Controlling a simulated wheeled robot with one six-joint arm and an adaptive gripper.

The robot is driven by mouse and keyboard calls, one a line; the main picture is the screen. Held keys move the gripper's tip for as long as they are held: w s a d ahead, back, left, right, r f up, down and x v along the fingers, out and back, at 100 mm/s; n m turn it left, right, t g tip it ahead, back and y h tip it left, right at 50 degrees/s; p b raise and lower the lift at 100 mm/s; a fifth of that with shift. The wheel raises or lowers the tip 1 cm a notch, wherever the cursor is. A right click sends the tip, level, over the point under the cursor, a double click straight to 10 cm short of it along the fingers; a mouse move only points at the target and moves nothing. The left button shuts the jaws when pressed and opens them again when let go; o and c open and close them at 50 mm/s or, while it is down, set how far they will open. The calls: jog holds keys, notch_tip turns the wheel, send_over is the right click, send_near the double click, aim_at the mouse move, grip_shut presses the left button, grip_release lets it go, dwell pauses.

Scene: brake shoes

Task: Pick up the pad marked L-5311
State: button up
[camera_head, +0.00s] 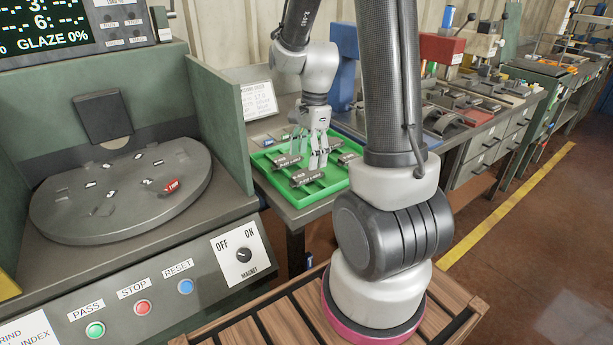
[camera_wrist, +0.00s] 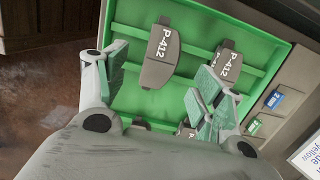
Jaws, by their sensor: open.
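In the wrist view two dark grey pads show, a near one (camera_wrist: 158,72) and a right one (camera_wrist: 223,68), both marked P-412. Another pad (camera_wrist: 183,130) is mostly hidden behind my gripper's finger. No mark L-5311 can be read in either view. In the head view several pads, including a front one (camera_head: 308,178) and a left one (camera_head: 284,160), lie in a green tray (camera_head: 300,197); their marks are too small to read surely. My gripper (camera_head: 308,146) points down over the tray. It is open and empty, its fingers (camera_wrist: 162,88) spread apart.
A green-walled grinder with a round magnet table (camera_head: 125,195) stands left of the tray, small parts on it. A paper sign (camera_head: 258,101) and small blue and green boxes (camera_wrist: 274,99) are beside the tray. A blue machine (camera_head: 344,65) and a red one (camera_head: 441,48) stand further right.

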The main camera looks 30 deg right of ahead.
aim_at(305, 172)
jog(key=f, duration=0.4)
jog(key=shift+w+a+f, duration=0.1)
jog(key=shift+a+f, duration=0.2)
jog(key=shift+f, duration=0.1)
jog(key=shift+c, duration=0.4)
jog(key=shift+r, duration=0.1)
jog(key=c, duration=1.2)
